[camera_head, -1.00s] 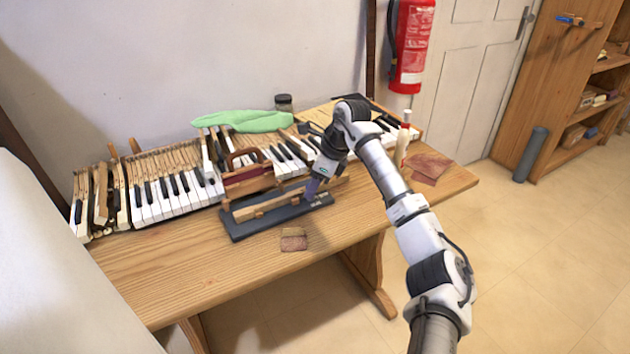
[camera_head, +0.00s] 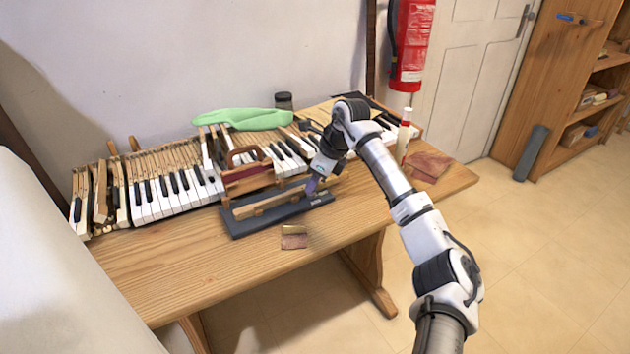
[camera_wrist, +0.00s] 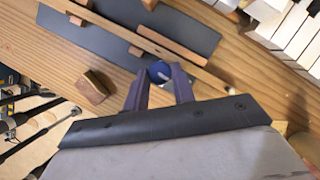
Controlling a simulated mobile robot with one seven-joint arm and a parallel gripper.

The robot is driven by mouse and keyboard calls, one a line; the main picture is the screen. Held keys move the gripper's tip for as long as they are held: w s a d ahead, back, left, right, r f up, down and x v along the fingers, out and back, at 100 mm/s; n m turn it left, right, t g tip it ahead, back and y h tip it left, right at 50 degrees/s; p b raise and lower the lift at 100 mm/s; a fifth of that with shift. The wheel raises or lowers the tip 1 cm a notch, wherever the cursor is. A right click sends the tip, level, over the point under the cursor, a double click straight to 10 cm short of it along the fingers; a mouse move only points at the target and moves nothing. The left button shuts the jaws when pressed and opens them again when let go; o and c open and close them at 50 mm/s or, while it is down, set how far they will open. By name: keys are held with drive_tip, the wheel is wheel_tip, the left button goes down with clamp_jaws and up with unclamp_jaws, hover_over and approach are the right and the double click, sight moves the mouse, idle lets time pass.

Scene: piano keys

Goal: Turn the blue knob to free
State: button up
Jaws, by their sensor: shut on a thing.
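The blue knob (camera_wrist: 159,72) shows in the wrist view as a round blue disc with a pale mark on top. In the head view my gripper (camera_head: 313,187) reaches down to the right end of the base, and the fingers hide the knob there. I cannot read any "free" marking.
Piano keys (camera_head: 178,191) lie along the back of the wooden table (camera_head: 190,283). A small block (camera_head: 294,241) lies in front of the base. The table's front left is clear.

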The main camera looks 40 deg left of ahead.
drive_tip(key=m+t+b, duration=0.1)
drive_tip(key=m, duration=0.3)
drive_tip(key=shift+s+f+t+b, duration=0.1)
drive_tip(key=shift+s+t+b, duration=0.05)
drive_tip(key=shift+t+b, duration=0.25)
drive_tip(key=m+b, duration=0.1)
drive_tip(key=m, duration=0.1)
drive_tip(key=m+t+b, duration=0.1)
drive_tip(key=m, duration=0.1)
drive_tip(key=shift+s+m+t+b, duration=0.15)
drive_tip(key=shift+m+t+b, duration=0.15)
drive_tip(key=shift+b, duration=0.05)
drive_tip(key=m+b, duration=0.1)
drive_tip(key=m, duration=0.1)
drive_tip(key=m+t+h+b, duration=0.1)
drive_tip(key=m+b, duration=0.1)
drive_tip(key=shift+s+a+m, duration=0.15)
drive_tip(key=shift+m, duration=0.15)
drive_tip(key=shift+a+m+t+h+b, duration=0.1)
drive_tip(key=shift+m+t+h+b, duration=0.6)
drive_tip(key=shift+m+b, duration=0.75)
drive_tip(key=shift+m, duration=0.45)
drive_tip(key=o, duration=1)
drive_tip(key=shift+s, duration=0.1)
drive_tip(key=v, duration=1.4)
drive_tip(key=shift+w+a, duration=0.2)
